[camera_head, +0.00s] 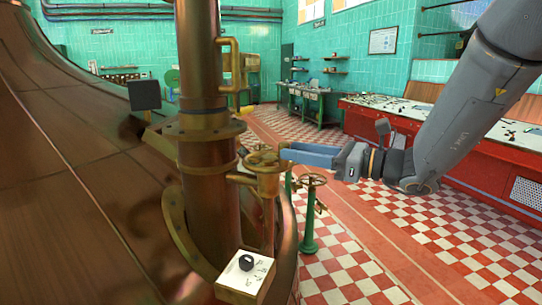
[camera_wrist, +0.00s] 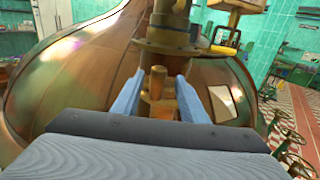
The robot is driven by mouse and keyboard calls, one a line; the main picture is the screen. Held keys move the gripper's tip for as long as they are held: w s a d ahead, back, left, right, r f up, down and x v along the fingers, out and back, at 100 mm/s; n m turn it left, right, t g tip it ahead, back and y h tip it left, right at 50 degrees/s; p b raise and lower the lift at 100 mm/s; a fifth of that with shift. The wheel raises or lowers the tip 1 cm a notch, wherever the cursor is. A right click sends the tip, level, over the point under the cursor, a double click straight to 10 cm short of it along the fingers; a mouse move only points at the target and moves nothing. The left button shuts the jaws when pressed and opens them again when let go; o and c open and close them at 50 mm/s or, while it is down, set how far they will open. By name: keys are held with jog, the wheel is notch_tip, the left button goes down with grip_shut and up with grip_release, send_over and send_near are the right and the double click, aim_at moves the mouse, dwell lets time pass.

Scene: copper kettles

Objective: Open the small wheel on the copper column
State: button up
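The copper column (camera_head: 200,62) rises beside the big kettle in the head view. The small brass wheel (camera_head: 262,160) sits on a short valve pipe at the column's right side. My gripper (camera_head: 286,153) reaches in from the right, its blue fingertips at the wheel's right edge. In the wrist view my gripper (camera_wrist: 158,84) has its two blue fingers spread apart. A brass valve part (camera_wrist: 158,80) shows between them, with the column (camera_wrist: 168,36) behind. The wheel's rim is hard to make out there, and I cannot tell whether the fingers touch it.
The large copper kettle (camera_head: 75,170) fills the left. A white switch box (camera_head: 245,275) sits low in front of the column. A green pedestal with a handwheel (camera_head: 311,181) stands on the checkered floor below my gripper. A red console (camera_head: 450,140) runs behind my arm.

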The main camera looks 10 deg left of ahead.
jog(key=shift+p+x, duration=1.3)
jog(key=shift+x, duration=2.65)
jog(key=shift+s, duration=0.2)
grip_shut()
